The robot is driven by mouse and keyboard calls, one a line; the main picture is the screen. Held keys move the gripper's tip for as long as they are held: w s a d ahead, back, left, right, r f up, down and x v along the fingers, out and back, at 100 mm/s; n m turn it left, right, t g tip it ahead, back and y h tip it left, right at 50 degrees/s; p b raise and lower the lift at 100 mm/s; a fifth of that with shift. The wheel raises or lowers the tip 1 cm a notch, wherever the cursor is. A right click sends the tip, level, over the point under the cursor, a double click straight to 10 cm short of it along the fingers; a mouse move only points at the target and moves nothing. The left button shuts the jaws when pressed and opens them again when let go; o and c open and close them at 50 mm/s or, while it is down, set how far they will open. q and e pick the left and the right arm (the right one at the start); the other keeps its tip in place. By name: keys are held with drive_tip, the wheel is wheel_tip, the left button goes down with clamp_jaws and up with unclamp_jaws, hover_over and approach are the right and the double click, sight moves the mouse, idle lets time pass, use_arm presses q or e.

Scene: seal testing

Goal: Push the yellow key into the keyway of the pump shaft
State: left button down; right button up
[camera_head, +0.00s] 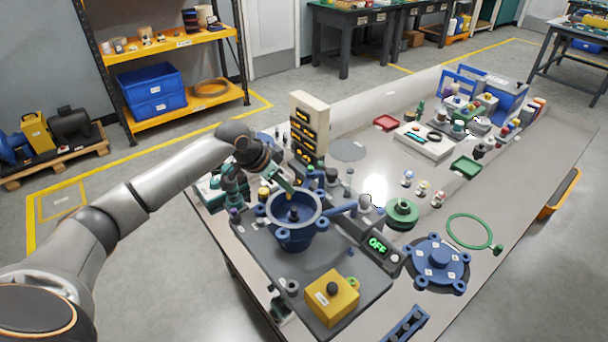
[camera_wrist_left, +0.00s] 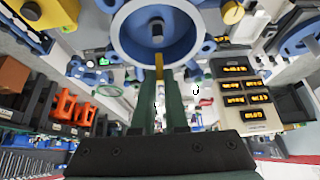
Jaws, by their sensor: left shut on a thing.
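The blue pump housing (camera_head: 297,240) stands on a dark base plate, its round top open. The pump shaft (camera_head: 294,213) stands upright in its middle; in the left wrist view the shaft (camera_wrist_left: 157,30) shows inside the pale blue ring. My left gripper (camera_head: 286,187) reaches in from the left at the housing's rear rim. Its green fingers (camera_wrist_left: 160,90) are shut on the narrow yellow key (camera_wrist_left: 159,66), whose tip points toward the shaft. In that view the key's tip overlaps the ring's edge; I cannot tell whether it touches anything. The keyway is too small to make out.
A yellow box with a black knob (camera_head: 332,297) stands in front of the housing. A tower of orange displays (camera_head: 309,130) stands close behind my left gripper.

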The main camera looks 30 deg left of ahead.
sight(287, 195)
use_arm(q)
drive_tip(key=shift+w+d, duration=0.1)
drive_tip(key=shift+w, duration=0.1)
wheel_tip(287, 195, down, 3)
drive_tip(key=shift+s+f+b, duration=0.15)
drive_tip(key=shift+f+b, duration=0.05)
drive_tip(key=shift+b, duration=0.85)
drive_tip(key=shift+f+b, duration=0.4)
drive_tip(key=shift+b, duration=0.15)
drive_tip(key=shift+f, duration=0.65)
drive_tip(key=shift+f, duration=1)
